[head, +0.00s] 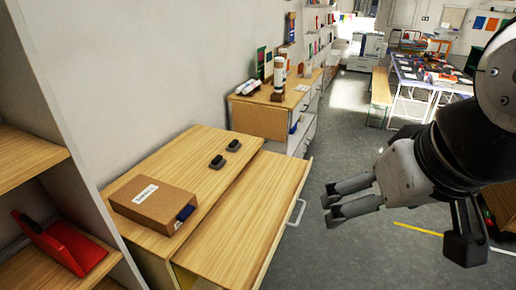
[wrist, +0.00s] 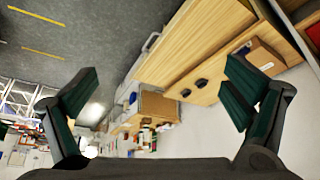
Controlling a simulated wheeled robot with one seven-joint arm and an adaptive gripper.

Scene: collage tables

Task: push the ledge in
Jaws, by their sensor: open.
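The ledge (head: 250,222) is a pale wooden board pulled out from the front of the wooden desk (head: 172,157). A light metal handle (head: 296,212) is on its outer edge. In the wrist view the ledge (wrist: 190,42) runs diagonally across the upper middle, with the handle (wrist: 150,42) at its outer side. My gripper (head: 331,206) is open and empty, a little to the right of the handle in the head view and apart from it. Its two spread fingers also show in the wrist view (wrist: 162,85), with nothing between them.
A labelled cardboard box (head: 153,204) and two small dark objects (head: 225,153) sit on the desk. An open shelf with a red item (head: 65,245) stands at the left. A cabinet (head: 262,118) stands behind the desk. Grey floor (head: 340,155) is clear right of the ledge.

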